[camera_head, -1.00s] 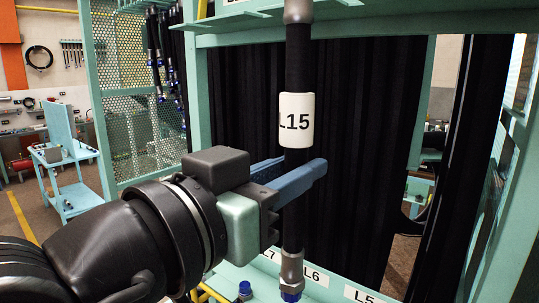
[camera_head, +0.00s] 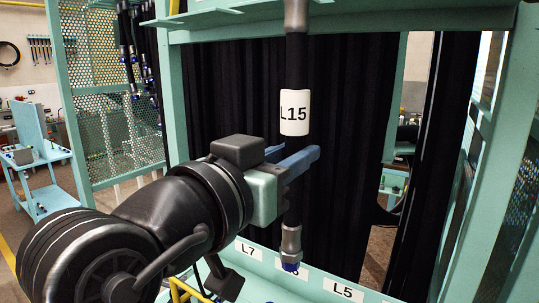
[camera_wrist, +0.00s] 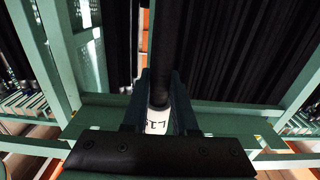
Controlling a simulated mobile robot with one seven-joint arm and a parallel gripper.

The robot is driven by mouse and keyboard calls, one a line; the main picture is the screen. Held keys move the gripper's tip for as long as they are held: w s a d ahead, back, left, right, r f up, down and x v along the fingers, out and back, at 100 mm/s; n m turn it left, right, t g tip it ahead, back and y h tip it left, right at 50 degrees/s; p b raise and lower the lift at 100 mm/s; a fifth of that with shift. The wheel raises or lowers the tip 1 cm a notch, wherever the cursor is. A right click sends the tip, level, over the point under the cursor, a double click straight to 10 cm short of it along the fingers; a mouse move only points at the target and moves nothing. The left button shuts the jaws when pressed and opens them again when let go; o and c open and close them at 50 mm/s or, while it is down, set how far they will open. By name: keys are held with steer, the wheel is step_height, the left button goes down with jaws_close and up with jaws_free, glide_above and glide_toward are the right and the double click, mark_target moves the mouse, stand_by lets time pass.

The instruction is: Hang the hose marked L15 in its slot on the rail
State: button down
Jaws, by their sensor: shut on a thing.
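The hose marked L15 (camera_head: 296,62) is black, with a white label (camera_head: 295,113) and metal end fittings. It hangs upright in front of a teal rack. My gripper (camera_head: 300,160) is shut around it below the label. Its lower fitting (camera_head: 291,242) has a blue tip and hangs in front of the lower shelf, partly covering the L6 label. Its upper end runs past the top beam and out of the head view. In the wrist view the hose (camera_wrist: 163,50) runs up between the fingers (camera_wrist: 160,110), with part of the white label showing. The rail slot for L15 is not identifiable.
The teal lower shelf (camera_head: 265,262) carries labels L7 (camera_head: 248,250) and L5 (camera_head: 343,291). A teal upper beam (camera_head: 235,32) crosses behind the hose. Black hanging material (camera_head: 245,90) fills the rack. A teal post (camera_head: 395,110) and a slanted frame (camera_head: 475,170) stand at the right. A teal cart (camera_head: 40,160) is at the left.

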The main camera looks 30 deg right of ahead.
steer(key=x, duration=0.7)
steer(key=shift+f+p, duration=0.15)
steer(key=shift+p, duration=0.15)
stand_by(0.5)
steer(key=shift+d, duration=0.1)
stand_by(0.3)
steer(key=c, duration=0.6)
jaws_free()
steer(key=shift+f, duration=0.15)
steer(key=b+v, duration=0.6)
steer(key=v, duration=0.7)
steer(key=shift+w, duration=0.1)
